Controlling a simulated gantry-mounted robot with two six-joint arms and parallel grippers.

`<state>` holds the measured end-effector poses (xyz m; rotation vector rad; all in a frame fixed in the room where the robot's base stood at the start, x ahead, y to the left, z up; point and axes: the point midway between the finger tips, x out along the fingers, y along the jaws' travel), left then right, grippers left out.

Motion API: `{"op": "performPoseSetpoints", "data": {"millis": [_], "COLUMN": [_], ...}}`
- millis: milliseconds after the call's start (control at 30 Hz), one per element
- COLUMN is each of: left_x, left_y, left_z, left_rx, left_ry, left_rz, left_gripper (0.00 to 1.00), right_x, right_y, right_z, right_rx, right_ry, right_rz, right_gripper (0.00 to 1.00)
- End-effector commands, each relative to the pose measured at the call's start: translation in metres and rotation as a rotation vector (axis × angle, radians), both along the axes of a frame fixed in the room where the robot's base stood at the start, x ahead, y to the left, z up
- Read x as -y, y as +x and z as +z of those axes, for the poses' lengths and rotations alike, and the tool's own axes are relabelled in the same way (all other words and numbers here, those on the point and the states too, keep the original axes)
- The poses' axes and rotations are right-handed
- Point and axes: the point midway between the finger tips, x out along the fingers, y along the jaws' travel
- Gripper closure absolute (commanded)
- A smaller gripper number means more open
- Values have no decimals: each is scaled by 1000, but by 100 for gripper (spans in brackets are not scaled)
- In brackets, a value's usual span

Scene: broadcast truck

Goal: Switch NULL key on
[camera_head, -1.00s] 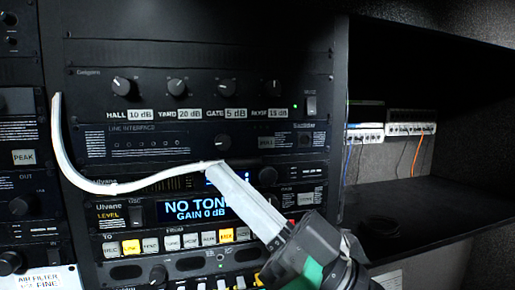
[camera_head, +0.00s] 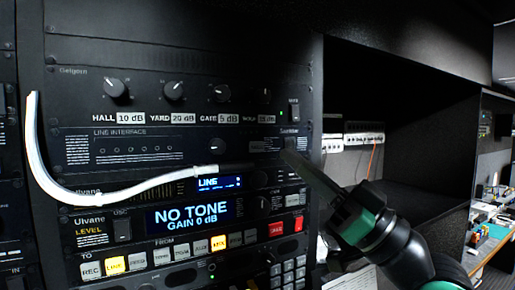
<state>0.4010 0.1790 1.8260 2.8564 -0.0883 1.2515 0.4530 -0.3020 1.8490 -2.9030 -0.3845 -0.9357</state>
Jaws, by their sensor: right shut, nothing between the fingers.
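A row of small keys (camera_head: 162,256) runs below the NO TONE display (camera_head: 196,213). Two of these keys are lit yellow: one near the left end (camera_head: 115,265) and one near the right (camera_head: 221,242). A red key (camera_head: 276,231) lies right of the row. I cannot read the word NULL on any key, so I cannot tell which one it is. My right gripper (camera_head: 291,156) is shut and empty. Its dark fingers point up and left, with the tips in front of the right side of the rack, above and right of the display. My left gripper is not in view.
A white curved tube (camera_head: 100,198) crosses in front of the rack's left half. Knobs (camera_head: 174,90) and a rocker switch (camera_head: 294,111) sit above. A dark shelf recess (camera_head: 400,195) opens to the right, with a cluttered table (camera_head: 487,240) beyond.

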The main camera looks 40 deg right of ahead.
Motion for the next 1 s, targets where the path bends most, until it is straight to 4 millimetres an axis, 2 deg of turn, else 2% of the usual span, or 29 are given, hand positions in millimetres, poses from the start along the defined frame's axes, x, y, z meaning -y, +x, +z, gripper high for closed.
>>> {"op": "performPoseSetpoints", "data": {"millis": [167,600,767,1000], "left_x": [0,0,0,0], "left_y": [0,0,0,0], "left_z": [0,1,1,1], "left_rx": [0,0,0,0], "left_ry": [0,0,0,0], "left_rz": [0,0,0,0], "left_gripper": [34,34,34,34], "right_x": [3,19,22,23], "right_y": [13,71,82,84], "right_z": [0,0,0,0], "right_rx": [-2,-2,-1,1], "right_ry": [1,0,1,0], "right_rz": [3,2,1,0], "right_gripper": [100,100,100,100]}}
